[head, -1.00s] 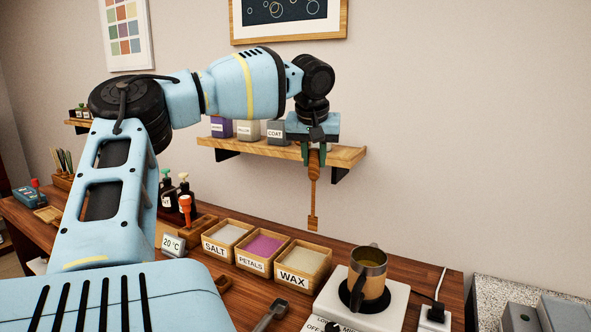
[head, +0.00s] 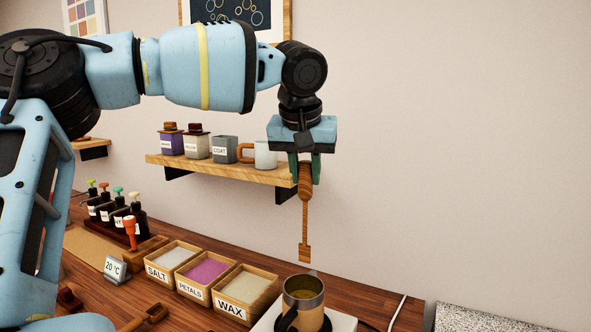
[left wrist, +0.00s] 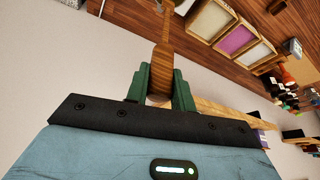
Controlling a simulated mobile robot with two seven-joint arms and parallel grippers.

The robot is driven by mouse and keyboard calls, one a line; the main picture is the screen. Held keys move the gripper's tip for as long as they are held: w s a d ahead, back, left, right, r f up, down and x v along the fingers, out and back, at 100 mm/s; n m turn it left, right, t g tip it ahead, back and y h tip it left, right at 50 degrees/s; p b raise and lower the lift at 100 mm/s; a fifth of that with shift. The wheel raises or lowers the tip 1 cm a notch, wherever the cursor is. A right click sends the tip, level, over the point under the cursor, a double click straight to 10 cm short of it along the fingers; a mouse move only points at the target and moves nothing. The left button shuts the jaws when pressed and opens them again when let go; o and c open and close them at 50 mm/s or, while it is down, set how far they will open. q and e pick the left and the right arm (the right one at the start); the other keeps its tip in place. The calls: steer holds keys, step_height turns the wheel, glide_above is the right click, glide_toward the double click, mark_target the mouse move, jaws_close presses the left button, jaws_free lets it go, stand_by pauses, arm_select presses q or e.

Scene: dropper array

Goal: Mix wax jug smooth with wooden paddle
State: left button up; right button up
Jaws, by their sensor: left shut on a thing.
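My left gripper (head: 305,170) is shut on the wooden paddle (head: 305,215), which hangs upright with its flat slotted end down. In the left wrist view the green fingers (left wrist: 162,82) clasp the paddle's handle (left wrist: 162,68). The wax jug (head: 304,296) is a metal pitcher with a wooden band and a dark handle, holding yellowish liquid. It stands on a white hot plate (head: 342,322) at the bottom of the head view. The paddle tip is above the jug's rim in the picture and apart from it. My right gripper is not in view.
Wooden boxes labelled SALT (head: 172,259), PETALS (head: 203,273) and WAX (head: 244,291) stand left of the jug. A shelf (head: 225,170) with cups and jars is on the wall behind. Several pump bottles (head: 118,213) and a 20 °C display (head: 116,269) are farther left.

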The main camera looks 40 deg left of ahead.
mark_target(304, 245)
arm_select(q)
steer(key=shift+s, duration=0.1)
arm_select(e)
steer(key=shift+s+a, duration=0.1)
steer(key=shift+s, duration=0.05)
